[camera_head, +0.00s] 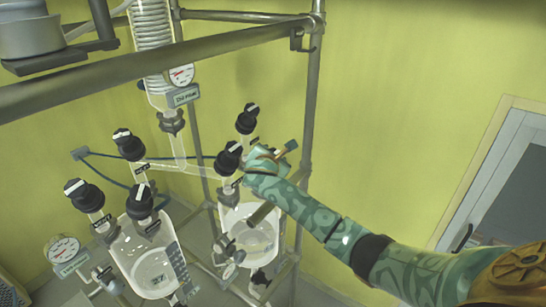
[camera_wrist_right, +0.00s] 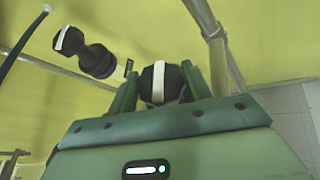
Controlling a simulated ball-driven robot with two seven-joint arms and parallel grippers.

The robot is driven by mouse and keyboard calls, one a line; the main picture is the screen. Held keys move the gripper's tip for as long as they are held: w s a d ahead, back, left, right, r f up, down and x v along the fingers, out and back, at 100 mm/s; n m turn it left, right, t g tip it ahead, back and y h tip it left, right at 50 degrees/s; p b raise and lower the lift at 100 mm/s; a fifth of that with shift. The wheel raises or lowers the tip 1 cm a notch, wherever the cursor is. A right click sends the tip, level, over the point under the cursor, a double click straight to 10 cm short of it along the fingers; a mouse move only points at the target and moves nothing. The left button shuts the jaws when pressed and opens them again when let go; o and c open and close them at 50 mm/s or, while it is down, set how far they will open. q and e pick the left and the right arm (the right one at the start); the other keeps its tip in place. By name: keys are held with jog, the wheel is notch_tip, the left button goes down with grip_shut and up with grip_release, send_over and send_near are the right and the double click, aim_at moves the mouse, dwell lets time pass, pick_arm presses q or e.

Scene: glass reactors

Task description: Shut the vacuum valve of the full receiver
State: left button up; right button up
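Two glass receivers hang in the frame: the left one (camera_head: 130,245) and the right one (camera_head: 268,222). Both show pale glass, and I cannot tell surely which is full. Black valve knobs with white bars stand above them, including a knob (camera_head: 230,157) over the right receiver and another (camera_head: 247,118) behind it. My right gripper (camera_head: 250,163) is close beside the nearer knob. In the right wrist view a knob (camera_wrist_right: 159,82) with an upright white bar lies between my two spread fingers (camera_wrist_right: 158,88); contact is unclear. My left gripper is out of view.
Another knob (camera_wrist_right: 97,60) sits left of the fingers in the wrist view. Metal bars (camera_head: 311,110) frame the glassware. Gauges (camera_head: 181,75) (camera_head: 62,248) and a blue hose (camera_head: 100,153) are nearby. A yellow wall and a door frame (camera_head: 480,165) lie to the right.

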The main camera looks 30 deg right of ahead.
jog(key=shift+o, duration=1.2)
jog(key=shift+s+a, duration=0.15)
jog(key=b+v, duration=0.2)
jog(key=v, duration=1.3)
jog(key=shift+s+a+r+b, duration=0.15)
jog(key=shift+s+r+b, duration=0.1)
jog(key=shift+s+b, duration=0.05)
